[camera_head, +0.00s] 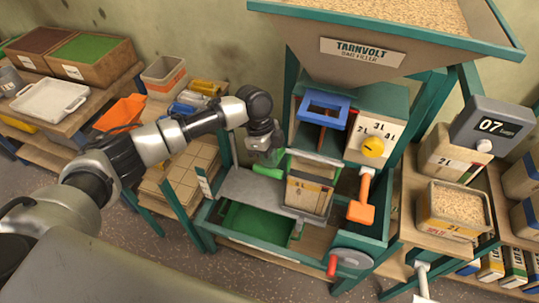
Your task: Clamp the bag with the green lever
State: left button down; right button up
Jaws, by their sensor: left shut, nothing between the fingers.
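The bag filler is a teal-framed machine with a large hopper (370,50) of grain on top. A tan paper bag (308,195) stands upright under its spout, in the middle of the frame. The green lever (267,172) sticks out to the left, just left of the bag's top. My left gripper (270,155) is shut and empty, pointing down right above the green lever. Whether it touches the lever I cannot tell. The lever's inner end is partly hidden near the bag. My right gripper is not in view.
An orange lever (361,205) hangs right of the bag, below a yellow dial (373,147). A crank with a red handle (332,266) is at the lower front. A scale display (492,122) and a grain-filled box (455,210) stand right. Benches with bins line the left.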

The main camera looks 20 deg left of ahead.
pick_arm(q)
jog(key=shift+f, duration=0.1)
jog(key=shift+s+f+t, duration=0.5)
jog(key=shift+f, duration=0.1)
notch_tip(320, 180, down, 8)
jog(key=s+m+t+b, duration=0.1)
jog(key=s+t+b, duration=0.1)
jog(key=t, duration=0.2)
jog(key=shift+s+t, duration=0.3)
jog(key=shift+t, duration=0.1)
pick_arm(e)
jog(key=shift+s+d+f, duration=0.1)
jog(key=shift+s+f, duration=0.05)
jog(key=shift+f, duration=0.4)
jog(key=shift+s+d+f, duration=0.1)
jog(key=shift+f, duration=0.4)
pick_arm(q)
jog(key=shift+r, duration=0.15)
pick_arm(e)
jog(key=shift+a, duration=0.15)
